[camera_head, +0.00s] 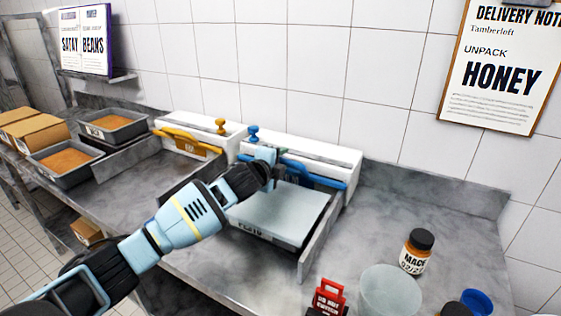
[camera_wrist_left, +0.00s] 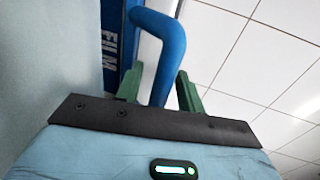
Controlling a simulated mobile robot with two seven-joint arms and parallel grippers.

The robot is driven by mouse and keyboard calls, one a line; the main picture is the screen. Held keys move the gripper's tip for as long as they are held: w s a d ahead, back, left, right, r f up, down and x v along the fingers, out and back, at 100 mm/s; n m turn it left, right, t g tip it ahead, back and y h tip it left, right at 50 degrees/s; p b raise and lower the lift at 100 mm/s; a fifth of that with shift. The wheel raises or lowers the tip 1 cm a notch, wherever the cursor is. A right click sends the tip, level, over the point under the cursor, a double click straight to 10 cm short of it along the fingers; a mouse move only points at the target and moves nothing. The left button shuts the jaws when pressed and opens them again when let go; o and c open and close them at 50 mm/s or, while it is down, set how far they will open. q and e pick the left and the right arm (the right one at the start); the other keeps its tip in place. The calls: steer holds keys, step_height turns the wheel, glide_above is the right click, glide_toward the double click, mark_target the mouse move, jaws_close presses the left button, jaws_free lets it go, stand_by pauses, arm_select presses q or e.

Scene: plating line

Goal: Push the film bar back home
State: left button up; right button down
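The blue film bar (camera_head: 316,174) runs along the front of the right-hand white unit (camera_head: 310,155), and part of it is behind my gripper. In the left wrist view, its blue handle (camera_wrist_left: 172,42) loops out beside a blue face lettered "FILM" (camera_wrist_left: 109,50). My left gripper (camera_head: 272,166) is at the left part of this bar. Its green fingertips (camera_wrist_left: 160,90) stand apart on either side of the handle, with narrow gaps showing, so it looks open around it. My right gripper is in neither view.
A second white unit with a yellow bar (camera_head: 187,142) stands to the left. A pale flat-topped tray (camera_head: 285,213) lies before the blue bar. A jar (camera_head: 417,251), a clear bowl (camera_head: 390,292) and a red sign (camera_head: 328,298) stand front right.

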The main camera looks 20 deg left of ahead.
arm_select(q)
steer(key=shift+s+r, duration=0.15)
steer(key=v, duration=0.7)
steer(key=shift+s+p, duration=0.3)
steer(key=shift+p, duration=0.15)
